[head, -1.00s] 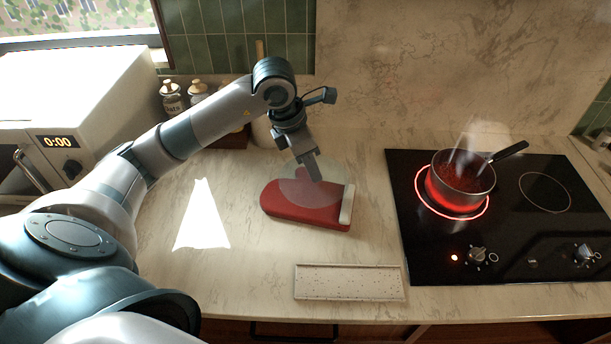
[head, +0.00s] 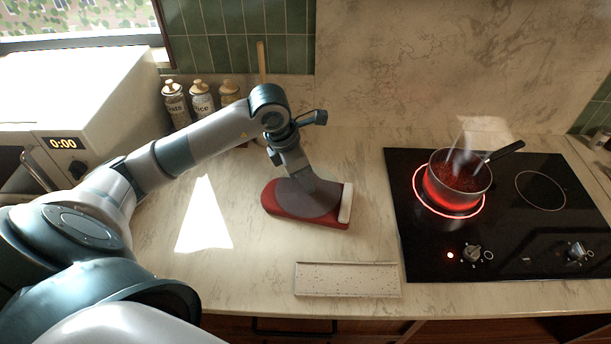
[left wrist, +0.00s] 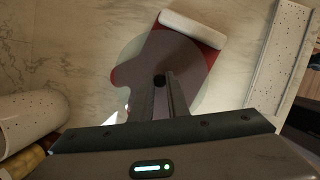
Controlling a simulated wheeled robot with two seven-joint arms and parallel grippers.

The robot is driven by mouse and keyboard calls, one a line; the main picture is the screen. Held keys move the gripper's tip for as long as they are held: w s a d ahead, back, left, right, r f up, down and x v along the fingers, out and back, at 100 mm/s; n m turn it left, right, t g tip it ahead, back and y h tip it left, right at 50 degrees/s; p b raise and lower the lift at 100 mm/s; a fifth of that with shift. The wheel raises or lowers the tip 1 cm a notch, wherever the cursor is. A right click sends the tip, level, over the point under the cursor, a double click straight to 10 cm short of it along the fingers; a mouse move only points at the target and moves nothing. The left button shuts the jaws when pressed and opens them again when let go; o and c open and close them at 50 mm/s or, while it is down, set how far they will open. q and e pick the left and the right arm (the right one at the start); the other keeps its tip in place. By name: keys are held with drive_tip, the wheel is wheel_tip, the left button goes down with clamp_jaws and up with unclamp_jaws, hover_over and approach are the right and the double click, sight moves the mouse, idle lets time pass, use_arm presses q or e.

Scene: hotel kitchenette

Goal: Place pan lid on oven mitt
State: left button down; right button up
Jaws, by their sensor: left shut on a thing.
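The red oven mitt (head: 346,205), with a white cuff, lies flat on the counter left of the stove. The round see-through pan lid (head: 312,201) is over the mitt and covers most of it in the head view. I cannot tell if it touches the mitt or hovers just above it. My left gripper (head: 297,176) points down from above, shut on the lid's dark knob. In the left wrist view the gripper (left wrist: 163,95) has its fingers at the knob, with the lid (left wrist: 183,70) beyond and the mitt's white cuff (left wrist: 192,28) past it. My right gripper is out of view.
A speckled tray (head: 348,281) lies at the counter's front edge. The black stove (head: 500,235) at right has a glowing burner under a steaming saucepan (head: 460,178). Jars (head: 202,100) stand at the back, beside a white microwave (head: 70,95). The counter left of the mitt is clear.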

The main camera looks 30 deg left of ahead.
use_arm(q)
drive_tip(key=shift+f, duration=0.15)
drive_tip(key=shift+f, duration=0.15)
drive_tip(key=shift+f+b, duration=0.1)
drive_tip(key=shift+b, duration=0.25)
drive_tip(key=c, duration=1.7)
unclamp_jaws()
drive_tip(key=shift+r, duration=0.2)
